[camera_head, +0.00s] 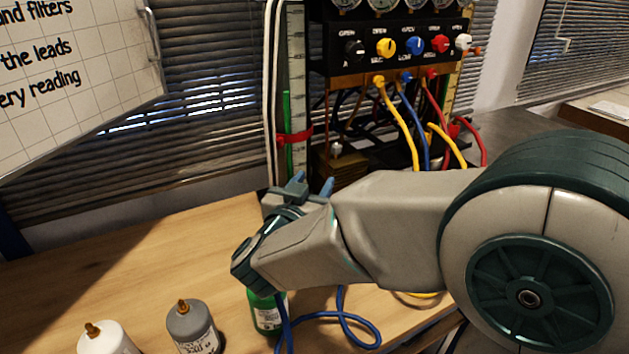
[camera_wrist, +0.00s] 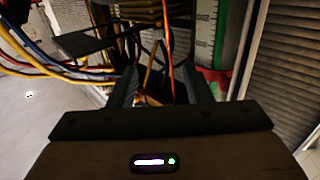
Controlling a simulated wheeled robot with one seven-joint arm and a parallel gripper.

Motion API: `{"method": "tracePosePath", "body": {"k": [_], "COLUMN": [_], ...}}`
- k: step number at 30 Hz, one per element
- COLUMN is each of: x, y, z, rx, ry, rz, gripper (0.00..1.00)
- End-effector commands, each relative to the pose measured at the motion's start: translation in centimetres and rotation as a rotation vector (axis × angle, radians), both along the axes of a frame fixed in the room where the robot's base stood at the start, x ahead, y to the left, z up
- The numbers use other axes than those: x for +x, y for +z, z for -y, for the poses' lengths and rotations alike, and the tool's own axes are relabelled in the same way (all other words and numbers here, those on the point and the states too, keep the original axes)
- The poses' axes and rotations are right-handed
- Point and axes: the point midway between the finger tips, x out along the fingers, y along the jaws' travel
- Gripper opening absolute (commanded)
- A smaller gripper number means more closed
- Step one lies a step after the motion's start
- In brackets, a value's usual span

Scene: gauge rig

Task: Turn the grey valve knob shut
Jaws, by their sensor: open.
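A black panel (camera_head: 397,57) at the back carries a row of knobs. The leftmost knob (camera_head: 355,48) looks black or dark grey, and the rightmost knob (camera_head: 463,41) looks pale grey or white; I cannot tell for sure which is the grey valve knob. My gripper (camera_head: 312,183) is in front of the rig, below and left of the panel, apart from every knob. In the wrist view my gripper (camera_wrist: 163,90) is open and empty, facing the lower part of the rig with its hoses. No knob is clear in that view.
A yellow knob (camera_head: 385,47), a blue knob (camera_head: 414,45) and a red knob (camera_head: 440,44) sit between the end knobs. Coloured hoses hang below. Green (camera_head: 266,316), grey (camera_head: 191,327) and white (camera_head: 103,340) bottles stand in front. The table's left part is clear.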

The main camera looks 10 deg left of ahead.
Motion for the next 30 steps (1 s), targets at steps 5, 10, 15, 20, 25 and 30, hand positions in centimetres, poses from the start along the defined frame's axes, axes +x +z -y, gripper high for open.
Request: {"method": "tracePosePath", "body": {"k": [5, 10, 15, 20, 25, 30], "x": [0.1, 1.1, 2.8, 3.7, 3.7, 3.3], "y": [0.1, 0.9, 2.8, 4.1, 4.2, 2.7], "z": [0.0, 0.4, 1.0, 1.8, 3.2, 5.3], "rx": [0.002, 0.036, 0.096, 0.126, 0.114, 0.075], "ry": [0.003, 0.055, 0.198, 0.359, 0.503, 0.597], "rz": [0.005, 0.062, 0.172, 0.234, 0.229, 0.16], "gripper": [0.45, 0.45, 0.45, 0.45, 0.45, 0.45]}}
